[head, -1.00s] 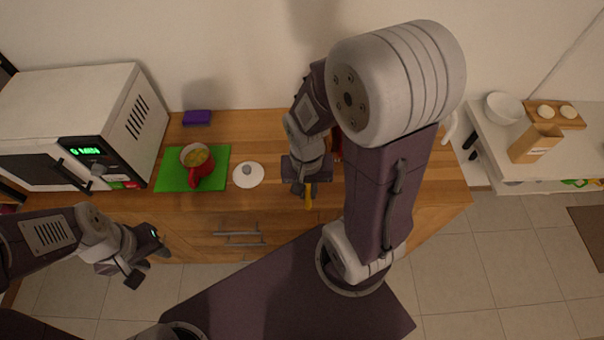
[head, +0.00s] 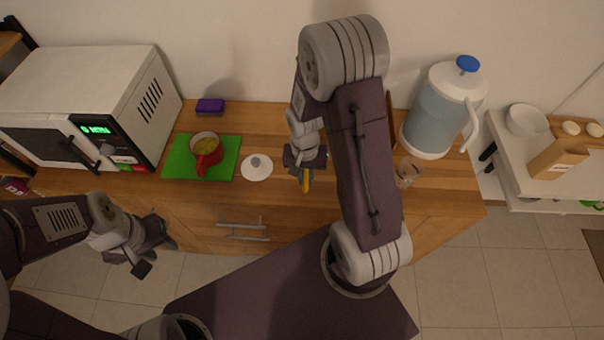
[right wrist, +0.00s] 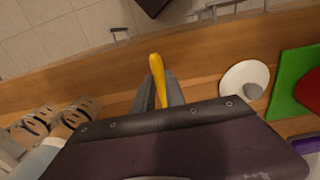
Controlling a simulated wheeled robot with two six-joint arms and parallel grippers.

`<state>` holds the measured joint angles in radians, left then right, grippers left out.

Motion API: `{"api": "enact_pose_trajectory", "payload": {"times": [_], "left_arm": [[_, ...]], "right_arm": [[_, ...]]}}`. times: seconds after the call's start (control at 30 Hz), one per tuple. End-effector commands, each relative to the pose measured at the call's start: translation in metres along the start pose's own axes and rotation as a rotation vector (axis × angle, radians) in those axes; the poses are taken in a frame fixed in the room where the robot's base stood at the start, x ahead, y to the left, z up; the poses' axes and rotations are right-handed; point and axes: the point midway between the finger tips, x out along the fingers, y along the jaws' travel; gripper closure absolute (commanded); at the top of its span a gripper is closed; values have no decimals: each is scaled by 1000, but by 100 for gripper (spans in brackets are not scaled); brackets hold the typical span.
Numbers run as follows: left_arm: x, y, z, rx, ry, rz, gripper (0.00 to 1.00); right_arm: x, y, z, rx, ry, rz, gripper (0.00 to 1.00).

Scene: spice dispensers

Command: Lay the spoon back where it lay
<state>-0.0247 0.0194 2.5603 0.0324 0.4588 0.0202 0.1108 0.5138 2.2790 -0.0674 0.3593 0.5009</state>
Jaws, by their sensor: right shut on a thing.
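A yellow spoon (head: 306,182) is in my right gripper (head: 303,173), over the front part of the wooden counter. In the right wrist view the spoon (right wrist: 156,72) sticks out between the fingers (right wrist: 163,95), which are shut on it. Its far end is hidden by the gripper. I cannot tell whether it touches the counter. The white lid (head: 257,167) lies to the left of the spoon. My left gripper (head: 157,256) is open and empty in front of the counter's left part.
A red pot (head: 207,158) stands on a green board (head: 176,164). A purple block (head: 210,106) lies behind it. A microwave (head: 110,75) is at the left. A blue-lidded pitcher (head: 440,110) and a glass jar (head: 408,172) stand right of my right arm.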

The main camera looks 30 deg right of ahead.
Motion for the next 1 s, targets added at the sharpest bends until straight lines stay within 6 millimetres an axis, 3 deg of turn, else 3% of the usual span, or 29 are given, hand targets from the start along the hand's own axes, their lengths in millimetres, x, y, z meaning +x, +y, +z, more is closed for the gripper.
{"api": "enact_pose_trajectory", "payload": {"times": [0.1,0.2,0.37,0.6,0.97,1.0], "left_arm": [[-2,0,0,0,1,0,64],[-3,0,0,0,1,0,64],[-3,0,0,0,1,0,64],[-4,0,-1,0,1,0,64],[0,0,0,0,1,0,64],[0,0,0,0,1,0,64]], "right_arm": [[14,-9,-21,0,-1,0,100],[19,-13,-31,0,1,0,100],[25,-14,-32,0,-2,1,100],[60,-15,-32,0,-2,1,100],[66,-15,-32,0,0,0,100],[65,-15,-32,0,0,0,79]]}}
